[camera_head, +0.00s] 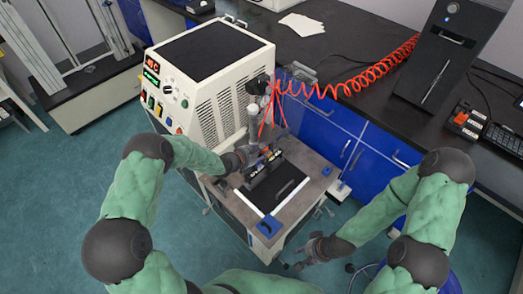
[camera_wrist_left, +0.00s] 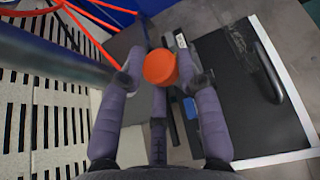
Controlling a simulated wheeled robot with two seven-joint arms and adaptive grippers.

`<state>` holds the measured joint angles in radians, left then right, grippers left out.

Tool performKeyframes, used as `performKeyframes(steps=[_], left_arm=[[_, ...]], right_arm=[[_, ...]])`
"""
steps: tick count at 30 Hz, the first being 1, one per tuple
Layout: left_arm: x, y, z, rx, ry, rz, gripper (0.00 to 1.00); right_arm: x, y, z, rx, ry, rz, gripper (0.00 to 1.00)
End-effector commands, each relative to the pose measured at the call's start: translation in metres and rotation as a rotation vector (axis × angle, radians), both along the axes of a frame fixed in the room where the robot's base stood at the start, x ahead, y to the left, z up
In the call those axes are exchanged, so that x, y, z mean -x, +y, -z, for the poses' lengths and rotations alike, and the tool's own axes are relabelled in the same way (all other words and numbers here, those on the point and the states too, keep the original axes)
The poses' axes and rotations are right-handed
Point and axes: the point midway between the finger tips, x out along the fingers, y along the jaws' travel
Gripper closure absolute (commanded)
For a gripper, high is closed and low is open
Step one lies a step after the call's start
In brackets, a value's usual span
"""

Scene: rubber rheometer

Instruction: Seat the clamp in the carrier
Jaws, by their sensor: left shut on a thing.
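My left gripper (camera_head: 262,158) is over the grey-brown bench top beside the white machine. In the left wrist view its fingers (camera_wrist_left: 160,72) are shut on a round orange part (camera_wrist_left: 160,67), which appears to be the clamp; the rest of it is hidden. Just beneath and beside it is a dark bar with a white end and a blue piece (camera_wrist_left: 190,108), perhaps the carrier; I cannot tell whether they touch. My right gripper (camera_head: 308,250) is low in front of the bench, empty, with its fingers apart.
The white machine (camera_head: 205,80) with lit displays stands close to the left gripper. A black panel with white edges (camera_head: 285,190) and a dark handle (camera_wrist_left: 268,72) lies on the bench. A red coiled hose (camera_head: 345,85) runs to the right. A blue block (camera_head: 269,226) sits at the front corner.

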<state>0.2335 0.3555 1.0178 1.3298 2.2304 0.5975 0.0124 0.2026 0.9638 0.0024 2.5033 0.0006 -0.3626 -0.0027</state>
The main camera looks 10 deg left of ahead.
Motion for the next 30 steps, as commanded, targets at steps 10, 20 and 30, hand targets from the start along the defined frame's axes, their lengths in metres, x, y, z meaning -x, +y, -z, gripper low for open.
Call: performKeyframes(steps=[10,20,30], left_arm=[[-0.001,0.0,0.004,0.0,-0.002,0.0,0.98],[-0.001,0.0,0.01,0.0,-0.002,0.0,0.98],[-0.001,0.0,0.015,0.001,-0.003,0.0,0.98]], right_arm=[[0.0,0.0,0.0,0.0,0.0,0.0,0.6],[0.0,0.0,0.0,0.0,0.0,0.0,0.6],[0.0,0.0,0.0,0.0,0.0,0.0,0.6]])
